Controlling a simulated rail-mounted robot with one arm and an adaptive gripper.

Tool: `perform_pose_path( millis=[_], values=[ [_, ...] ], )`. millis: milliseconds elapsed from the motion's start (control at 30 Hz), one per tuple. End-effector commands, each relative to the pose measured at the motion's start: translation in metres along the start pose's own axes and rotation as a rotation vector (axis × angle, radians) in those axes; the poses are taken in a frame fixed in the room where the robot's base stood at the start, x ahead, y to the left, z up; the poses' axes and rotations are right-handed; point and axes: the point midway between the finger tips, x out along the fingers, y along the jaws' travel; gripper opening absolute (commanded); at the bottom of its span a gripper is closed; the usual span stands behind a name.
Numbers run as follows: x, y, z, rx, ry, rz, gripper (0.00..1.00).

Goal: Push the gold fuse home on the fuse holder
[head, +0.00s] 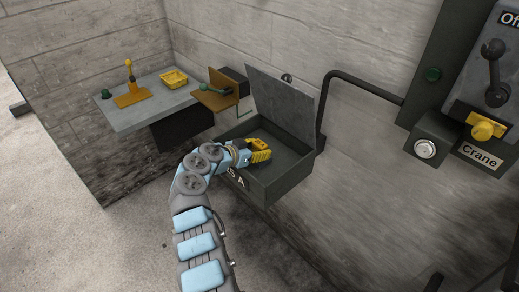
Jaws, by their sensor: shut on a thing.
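My gripper (260,151), with yellow ribbed fingers, reaches over the front left wall of an open dark green box (290,183) and is inside it. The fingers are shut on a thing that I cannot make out. I cannot pick out the gold fuse or the fuse holder in the head view. My arm and the fingers hide part of the box's inside and part of the lettering on its front.
The box's lid (281,100) stands raised against the wall. To the left, a grey table (150,111) bears a yellow tray (173,78) and an orange lever stand (131,95). A dark pipe (362,86) runs beside the box. A crane switch panel (480,128) is at right.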

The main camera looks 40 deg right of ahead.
Motion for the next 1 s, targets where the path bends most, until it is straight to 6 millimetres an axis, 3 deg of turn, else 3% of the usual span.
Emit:
perform_pose_path(
  millis=[1000],
  values=[
    [-0.004, 0.0, -0.01, 0.0, 0.0, 0.0, 0.17]
  ],
)
